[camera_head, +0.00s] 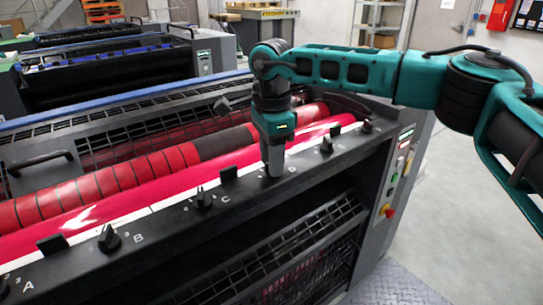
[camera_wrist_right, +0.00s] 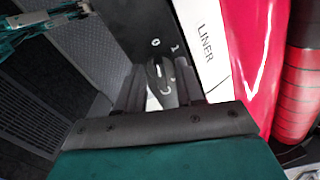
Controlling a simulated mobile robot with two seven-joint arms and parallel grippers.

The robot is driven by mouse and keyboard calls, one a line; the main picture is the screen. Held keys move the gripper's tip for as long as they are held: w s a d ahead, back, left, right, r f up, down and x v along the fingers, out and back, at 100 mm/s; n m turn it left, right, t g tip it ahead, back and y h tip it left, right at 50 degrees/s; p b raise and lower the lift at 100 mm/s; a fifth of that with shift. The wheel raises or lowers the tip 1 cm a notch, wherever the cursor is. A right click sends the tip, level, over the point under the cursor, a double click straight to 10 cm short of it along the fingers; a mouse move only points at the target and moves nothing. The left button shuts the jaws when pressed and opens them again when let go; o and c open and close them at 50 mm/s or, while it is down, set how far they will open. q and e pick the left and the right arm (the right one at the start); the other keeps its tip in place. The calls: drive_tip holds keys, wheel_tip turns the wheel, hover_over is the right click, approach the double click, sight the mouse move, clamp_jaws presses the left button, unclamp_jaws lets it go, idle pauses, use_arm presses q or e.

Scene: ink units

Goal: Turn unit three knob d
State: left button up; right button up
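Knob D (camera_wrist_right: 155,75) is a small dark pointer knob on the black rail, and it shows between the fingers in the right wrist view. In the head view my right gripper (camera_head: 274,172) hides it, and only the letter D shows just to the right. My right gripper (camera_wrist_right: 160,88) points down at the rail, its two dark fingers apart, one on each side of the knob. I cannot tell whether they touch it.
Knob C (camera_head: 204,199) and knob B (camera_head: 109,238) stand along the rail to the left, another knob (camera_head: 326,146) to the right. Small black blocks (camera_head: 229,173) rise behind the rail. Red rollers (camera_head: 130,176) lie beyond. Open floor (camera_head: 445,220) is at the right.

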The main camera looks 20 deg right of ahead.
drive_tip(key=shift+c, duration=0.5)
clamp_jaws()
drive_tip(key=m, duration=0.4)
drive_tip(key=shift+w+m+p, duration=0.1)
drive_tip(key=shift+m+p, duration=0.2)
drive_tip(key=shift+p, duration=0.1)
drive_tip(key=m, duration=0.5)
drive_tip(key=shift+p, duration=0.35)
drive_tip(key=m, duration=0.5)
drive_tip(key=shift+w+d+m, duration=0.1)
drive_tip(key=shift+d+m, duration=0.05)
drive_tip(key=shift+m, duration=0.25)
drive_tip(key=m+p, duration=0.1)
drive_tip(key=m, duration=0.3)
drive_tip(key=shift+r+m, duration=0.1)
drive_tip(key=shift+m, duration=0.2)
